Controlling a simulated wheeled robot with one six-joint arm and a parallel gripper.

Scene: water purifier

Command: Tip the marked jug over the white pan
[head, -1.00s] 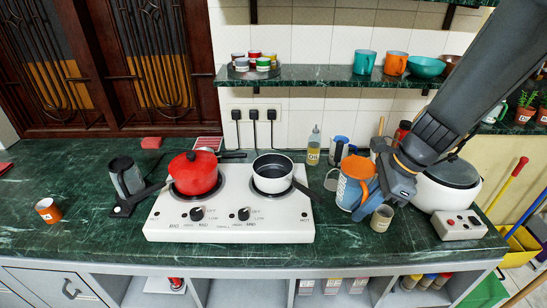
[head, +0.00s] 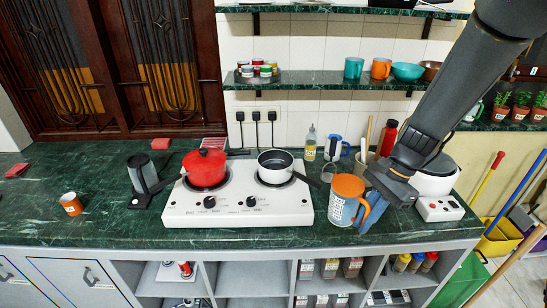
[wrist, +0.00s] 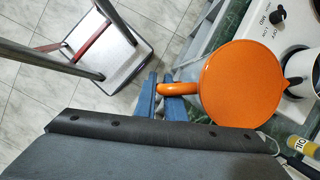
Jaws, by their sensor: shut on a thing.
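The jug (head: 344,205) has a grey-and-orange body, an orange top and a white label. It stands about upright right of the stove, near the counter's front edge; I cannot tell if its base is clear of the counter. My gripper (head: 371,208) is shut on its orange handle from the right. In the wrist view the blue fingers (wrist: 165,100) close at the handle, and the round orange top (wrist: 242,84) faces the camera. The white pan (head: 275,167), dark inside, sits on the right burner, left of and behind the jug. It shows partly in the wrist view (wrist: 303,78).
A red pot (head: 204,168) is on the stove's left burner. The white stove (head: 235,206) lies between. A shelf (head: 330,82) with cups hangs above.

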